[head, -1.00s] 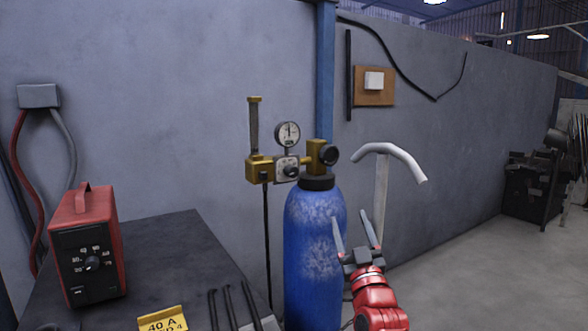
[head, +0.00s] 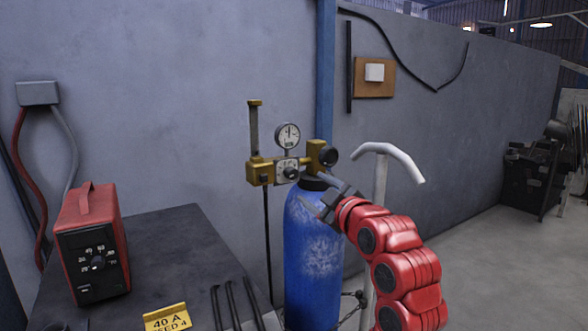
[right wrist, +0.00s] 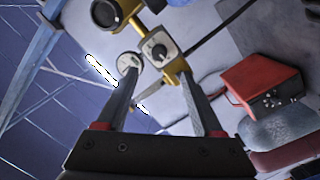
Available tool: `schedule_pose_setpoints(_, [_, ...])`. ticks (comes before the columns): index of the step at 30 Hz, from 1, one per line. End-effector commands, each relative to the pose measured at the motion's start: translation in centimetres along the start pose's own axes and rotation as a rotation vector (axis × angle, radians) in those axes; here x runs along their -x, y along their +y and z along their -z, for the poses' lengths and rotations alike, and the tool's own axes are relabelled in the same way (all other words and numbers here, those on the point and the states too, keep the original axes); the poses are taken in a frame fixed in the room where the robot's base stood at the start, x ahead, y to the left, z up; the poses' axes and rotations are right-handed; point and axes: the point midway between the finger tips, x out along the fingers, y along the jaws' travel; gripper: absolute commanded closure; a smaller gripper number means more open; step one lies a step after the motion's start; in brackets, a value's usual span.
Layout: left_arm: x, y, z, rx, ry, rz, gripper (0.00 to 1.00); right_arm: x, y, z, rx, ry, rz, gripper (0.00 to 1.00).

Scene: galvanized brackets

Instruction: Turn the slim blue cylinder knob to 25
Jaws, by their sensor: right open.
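The slim blue cylinder (head: 312,255) stands upright by the wall, with a brass regulator (head: 260,171) on top. Its dark knob (head: 291,172) sits on a pale dial plate below a round gauge (head: 288,136); in the right wrist view the knob (right wrist: 159,52) shows a pale pointer mark, but the numbers are too small to read. My right gripper (head: 319,191) is open and empty, in front of the cylinder's neck, below and right of the knob. In the right wrist view its open fingers (right wrist: 158,78) point toward the knob, apart from it.
A red welding box (head: 92,250) with its own dial stands on the dark table (head: 180,240) at left. A yellow tag (head: 166,320) and dark rods (head: 232,305) lie near the table's front. A pale curved handle (head: 390,158) rises right of the cylinder.

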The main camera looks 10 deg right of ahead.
Motion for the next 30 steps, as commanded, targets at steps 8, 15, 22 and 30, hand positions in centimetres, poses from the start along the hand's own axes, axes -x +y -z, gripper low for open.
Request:
schedule_pose_setpoints(8, [-3.1, -0.1, 0.5, 0.0, 0.0, 0.0, 1.0, -6.1, 0.3, 0.3, -0.002, -0.003, 0.002, 0.32])
schedule_pose_setpoints(15, [-4.6, -0.2, 0.8, 0.0, 0.0, 0.0, 1.0, -9.7, 0.2, 0.2, -0.002, -0.001, 0.002, 0.32])
schedule_pose_setpoints(22, [-5.0, -0.2, 0.8, 0.0, 0.0, 0.0, 1.0, -11.0, 0.1, 0.1, -0.001, 0.0, -0.001, 0.32])
schedule_pose_setpoints(30, [-5.0, -0.2, 0.8, 0.0, 0.0, 0.0, 1.0, -11.1, 0.1, 0.0, -0.001, 0.0, -0.002, 0.32])
